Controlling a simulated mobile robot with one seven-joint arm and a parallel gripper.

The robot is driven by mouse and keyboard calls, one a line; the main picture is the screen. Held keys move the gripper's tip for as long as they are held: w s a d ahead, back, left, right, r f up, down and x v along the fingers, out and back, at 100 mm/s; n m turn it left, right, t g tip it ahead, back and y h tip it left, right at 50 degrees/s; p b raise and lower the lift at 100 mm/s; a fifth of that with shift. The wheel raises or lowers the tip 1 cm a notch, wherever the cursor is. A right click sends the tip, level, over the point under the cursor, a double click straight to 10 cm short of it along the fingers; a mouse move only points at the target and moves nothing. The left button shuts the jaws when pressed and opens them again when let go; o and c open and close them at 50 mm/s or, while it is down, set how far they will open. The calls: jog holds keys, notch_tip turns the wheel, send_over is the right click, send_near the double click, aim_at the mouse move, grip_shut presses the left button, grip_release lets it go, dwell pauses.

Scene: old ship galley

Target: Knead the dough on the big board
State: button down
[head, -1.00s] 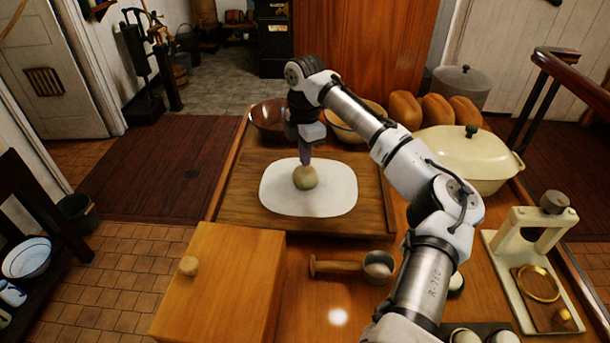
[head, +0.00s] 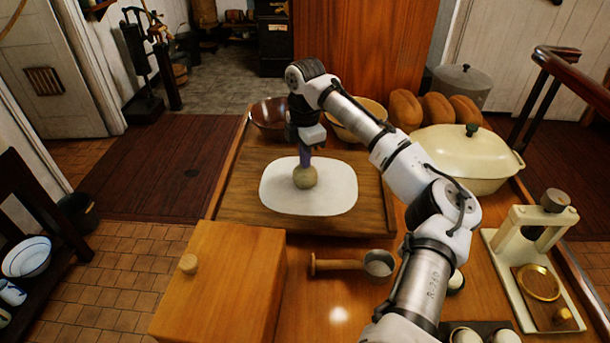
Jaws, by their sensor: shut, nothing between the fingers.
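The dough (head: 305,178) is a small pale round lump near the middle of a white rounded patch (head: 335,195), which lies on the big wooden board (head: 235,205). My gripper (head: 305,162) points straight down over the dough, its fingers shut. The fingertips meet the top of the dough; I cannot tell how far they press in. The dough is not between the fingers.
Behind the board stand a brown bowl (head: 268,115) and a yellowish bowl (head: 350,125). Loaves (head: 437,110) and a cream lidded pot (head: 465,160) stand to the right. A wooden box (head: 225,285) and a scoop (head: 345,264) are in front. A cream press (head: 530,245) stands at right.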

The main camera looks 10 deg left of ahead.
jog(key=shift+s+f, duration=0.1)
jog(key=shift+f, duration=0.25)
dwell(0.6)
jog(key=shift+r+p, duration=0.1)
jog(key=shift+p, duration=0.3)
jog(key=shift+r+p, duration=0.5)
jog(key=shift+p, duration=0.15)
jog(key=shift+r, duration=0.1)
jog(key=shift+f, duration=0.5)
jog(key=shift+f, duration=0.2)
dwell(0.4)
jog(key=shift+r+p, duration=0.15)
jog(key=shift+p, duration=0.15)
